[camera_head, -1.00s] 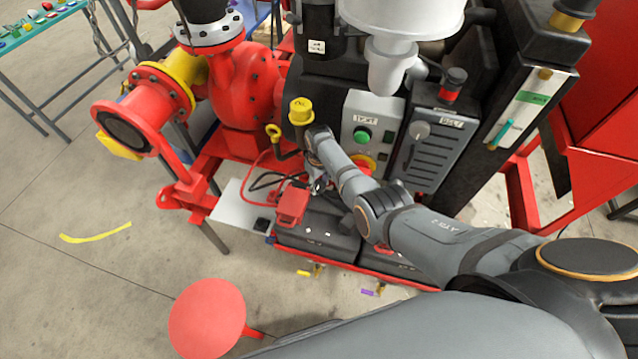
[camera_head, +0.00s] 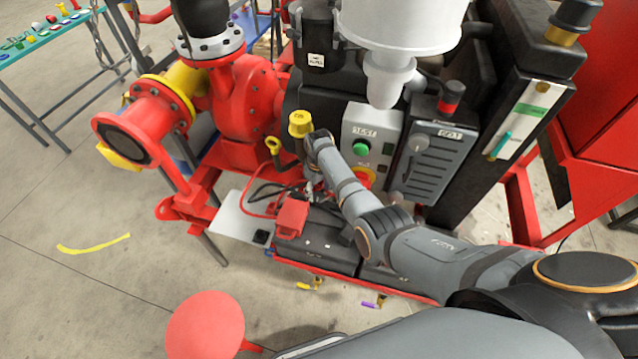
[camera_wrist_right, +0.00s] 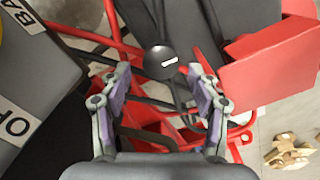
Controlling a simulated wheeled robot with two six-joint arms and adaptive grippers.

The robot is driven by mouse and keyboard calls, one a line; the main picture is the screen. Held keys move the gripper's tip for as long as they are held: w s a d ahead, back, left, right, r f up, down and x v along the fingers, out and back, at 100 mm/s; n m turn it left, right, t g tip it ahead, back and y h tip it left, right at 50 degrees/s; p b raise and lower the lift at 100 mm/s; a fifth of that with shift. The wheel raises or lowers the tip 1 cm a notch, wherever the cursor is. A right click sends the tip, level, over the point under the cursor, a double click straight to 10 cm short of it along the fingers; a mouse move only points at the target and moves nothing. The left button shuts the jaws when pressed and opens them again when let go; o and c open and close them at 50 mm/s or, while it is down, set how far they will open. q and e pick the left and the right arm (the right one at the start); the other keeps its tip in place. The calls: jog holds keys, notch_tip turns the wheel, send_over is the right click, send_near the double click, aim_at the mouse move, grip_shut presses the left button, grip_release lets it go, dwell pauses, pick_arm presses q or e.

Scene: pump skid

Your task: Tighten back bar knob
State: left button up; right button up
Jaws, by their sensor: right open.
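The knob (camera_wrist_right: 160,62) is black and round with a white mark on top. In the right wrist view it sits just ahead of my right gripper (camera_wrist_right: 160,80), roughly centred between the spread fingertips. The right gripper is open and nothing is held; whether a finger touches the knob I cannot tell. In the head view my right arm reaches in from the right, and its gripper (camera_head: 313,185) is small and partly hidden beside the batteries. I cannot make out the knob there. My left gripper is not in view.
Black batteries (camera_head: 325,245) with a red terminal cover (camera_head: 292,217) lie below the arm. A control box with a green button (camera_head: 360,147) stands close to its right. A yellow-capped filler (camera_head: 300,122) and a red pump (camera_head: 245,105) stand behind and left. Cables run nearby.

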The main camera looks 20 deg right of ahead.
aim_at(319, 196)
notch_tip(319, 196, up, 5)
jog(key=shift+r, duration=0.15)
dwell(0.4)
